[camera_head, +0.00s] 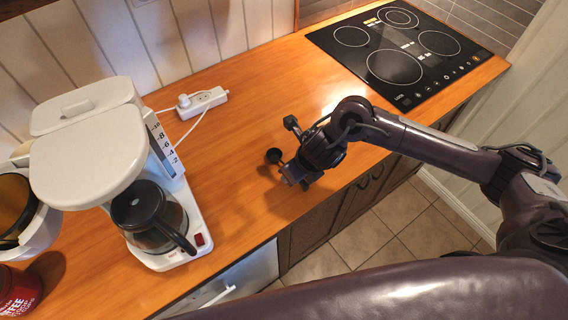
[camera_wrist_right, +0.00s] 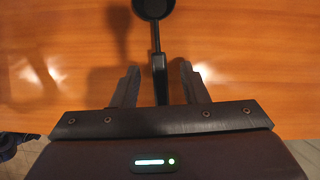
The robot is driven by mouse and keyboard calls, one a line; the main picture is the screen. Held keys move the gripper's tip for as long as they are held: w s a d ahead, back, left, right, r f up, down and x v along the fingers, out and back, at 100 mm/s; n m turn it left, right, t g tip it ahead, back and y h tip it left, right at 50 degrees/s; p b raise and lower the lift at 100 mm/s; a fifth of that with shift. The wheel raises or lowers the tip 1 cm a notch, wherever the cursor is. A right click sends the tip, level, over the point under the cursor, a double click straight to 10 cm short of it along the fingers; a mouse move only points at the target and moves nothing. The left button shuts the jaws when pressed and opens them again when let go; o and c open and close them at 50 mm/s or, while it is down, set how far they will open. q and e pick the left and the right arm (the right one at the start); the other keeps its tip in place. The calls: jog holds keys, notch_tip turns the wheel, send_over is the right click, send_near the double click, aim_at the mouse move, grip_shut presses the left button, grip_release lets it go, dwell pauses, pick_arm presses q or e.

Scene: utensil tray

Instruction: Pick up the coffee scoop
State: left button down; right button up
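The black coffee scoop shows its round bowl (camera_head: 273,155) near the front edge of the wooden counter in the head view. In the right wrist view, its bowl (camera_wrist_right: 153,8) is at the top and its straight handle (camera_wrist_right: 159,70) runs down between my right fingers. My right gripper (camera_wrist_right: 160,82) is open, with a gap on each side of the handle. In the head view my right gripper (camera_head: 297,180) points down over the counter, just right of the bowl, and its wrist hides the handle. My left gripper is not in view.
A white coffee maker (camera_head: 90,145) with a dark glass carafe (camera_head: 148,215) stands at the left. A red coffee can (camera_head: 18,290) is at bottom left. A white power strip (camera_head: 203,103) and a black cooktop (camera_head: 395,65) lie farther back. The counter (camera_head: 260,95) between them is clear.

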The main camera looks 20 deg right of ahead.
jog(key=shift+f, duration=0.2)
dwell(0.3)
grip_shut()
